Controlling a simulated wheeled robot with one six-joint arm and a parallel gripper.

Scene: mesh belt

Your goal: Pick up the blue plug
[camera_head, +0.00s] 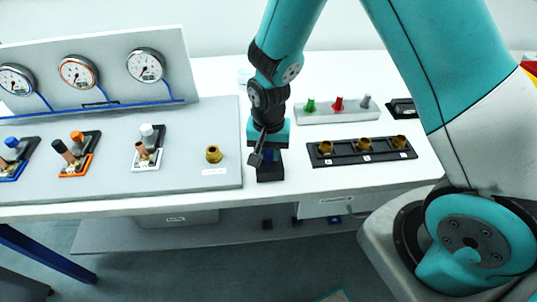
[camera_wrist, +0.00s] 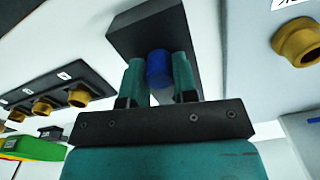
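The blue plug (camera_wrist: 159,68) is between the two teal fingers of my gripper (camera_wrist: 160,80) in the wrist view. The fingers lie close along both sides of it; I cannot tell whether they press on it. The plug's far end is against a black block (camera_wrist: 150,27). In the head view my gripper (camera_head: 268,150) points down over this black block (camera_head: 270,173) on the white table, and the plug is mostly hidden there.
A black strip with several brass sockets (camera_head: 363,144) lies right of the block. Behind it is a grey rack with green, red and grey plugs (camera_head: 338,103). At left, a grey board (camera_head: 110,190) carries valves, a brass fitting (camera_head: 213,154) and gauges (camera_head: 146,65).

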